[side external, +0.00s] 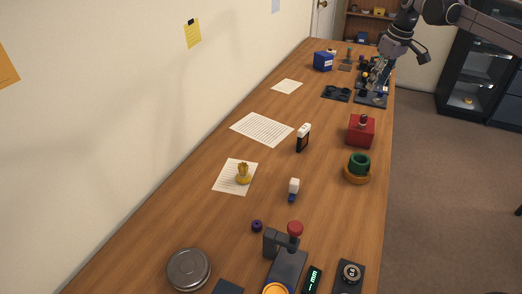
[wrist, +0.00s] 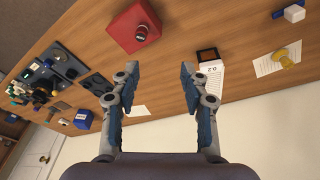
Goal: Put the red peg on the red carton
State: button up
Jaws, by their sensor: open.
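The red carton (side external: 361,133) stands near the right table edge, past the green and orange round pieces. It also shows at the top of the wrist view (wrist: 122,27). A small dark round piece with a reddish middle (wrist: 141,32) sits on the carton; I cannot tell if this is the red peg. A small reddish upright piece (side external: 348,54) stands on a brown pad at the far end, too small to identify. My gripper (wrist: 160,72) is open with nothing between its fingers.
Dark trays (side external: 371,99) with small parts fill the far right end; a blue box (side external: 323,61) stands left of them. A black and white box (side external: 304,137), a green cup-like piece (side external: 360,161) and a red-knobbed device (side external: 295,229) stand nearer. Mid-table has bare wood.

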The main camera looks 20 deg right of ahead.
jog(key=s+a+r+m+t, duration=0.1)
jog(key=s+a+r, duration=0.2)
jog(key=s+a, duration=0.35)
jog(key=s+a+f+t, duration=0.1)
jog(key=s+a+f, duration=0.1)
jog(key=s, duration=0.6)
jog(key=s+a+f+m+t, duration=0.1)
jog(key=s+f, duration=0.3)
jog(key=s, duration=0.4)
jog(key=s+a+f+m+t, duration=0.1)
jog(key=s+f, duration=0.3)
jog(key=s, duration=0.4)
jog(key=shift+s+a+t, duration=0.15)
jog(key=shift+a+t, duration=0.25)
jog(key=shift+a, duration=0.5)
